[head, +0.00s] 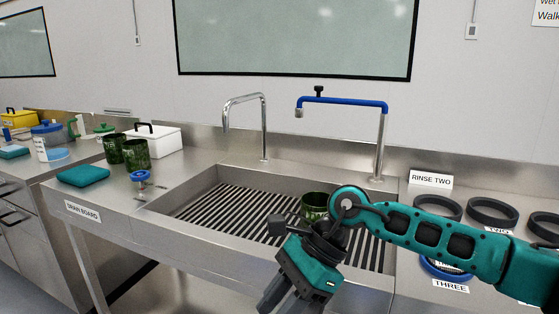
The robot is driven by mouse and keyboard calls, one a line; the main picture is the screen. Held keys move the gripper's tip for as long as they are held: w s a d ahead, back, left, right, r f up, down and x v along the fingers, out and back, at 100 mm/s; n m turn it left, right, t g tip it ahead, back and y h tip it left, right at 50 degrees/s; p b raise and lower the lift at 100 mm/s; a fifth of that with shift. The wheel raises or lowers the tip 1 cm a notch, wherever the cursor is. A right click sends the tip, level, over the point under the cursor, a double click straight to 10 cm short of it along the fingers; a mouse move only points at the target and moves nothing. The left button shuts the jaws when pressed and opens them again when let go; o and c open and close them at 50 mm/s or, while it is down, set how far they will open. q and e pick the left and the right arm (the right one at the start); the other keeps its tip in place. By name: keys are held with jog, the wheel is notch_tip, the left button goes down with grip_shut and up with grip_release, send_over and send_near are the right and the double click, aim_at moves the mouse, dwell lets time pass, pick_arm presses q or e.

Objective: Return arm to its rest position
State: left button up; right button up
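My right arm (425,232) is teal and black and comes in from the right edge. It reaches over the right and front part of the steel sink (185,205). My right gripper (283,299) hangs downward at the sink's front edge, near the bottom of the picture. Its dark fingers are partly cut off, so their opening cannot be made out, and no object shows in them. A dark green cup (314,205) stands in the sink just behind the wrist, partly hidden by it. My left gripper is out of view.
A blue-topped tap (345,103) and a chrome tap (264,128) rise behind the sink. Black rings (492,212) lie on the right counter by the RINSE TWO sign (431,179). Green cups (135,155) and a teal cloth (84,175) are on the left drain board.

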jog(key=s+a+r+m+y, duration=0.5)
jog(key=a+m+y, duration=0.4)
jog(key=y, duration=0.1)
jog(key=w+d+f+m+t+h, duration=0.15)
jog(key=d+m+t, duration=0.25)
jog(key=m+t, duration=0.45)
jog(key=w+d+f+m+t+h+p, duration=0.1)
jog(key=w+d+f+m+t, duration=0.3)
jog(key=m, duration=0.8)
jog(key=w+d+f+m+t+h, duration=0.1)
jog(key=d+m+t, duration=0.2)
jog(key=m+t, duration=0.55)
jog(key=s+d+f+m+g+h, duration=0.3)
jog(key=s+d+f+m+h, duration=0.3)
jog(key=f, duration=0.5)
jog(key=s+d+f+m+g+h, duration=0.3)
jog(key=s+d+f+m+h, duration=0.2)
jog(key=d+f+m, duration=0.5)
jog(key=s+f+m, duration=0.1)
jog(key=s+m, duration=0.1)
jog(key=shift+s+f+m+g+h+p, duration=0.15)
jog(key=shift+s+m+g+h+p, duration=0.05)
jog(key=shift+m+g+h+p, duration=0.15)
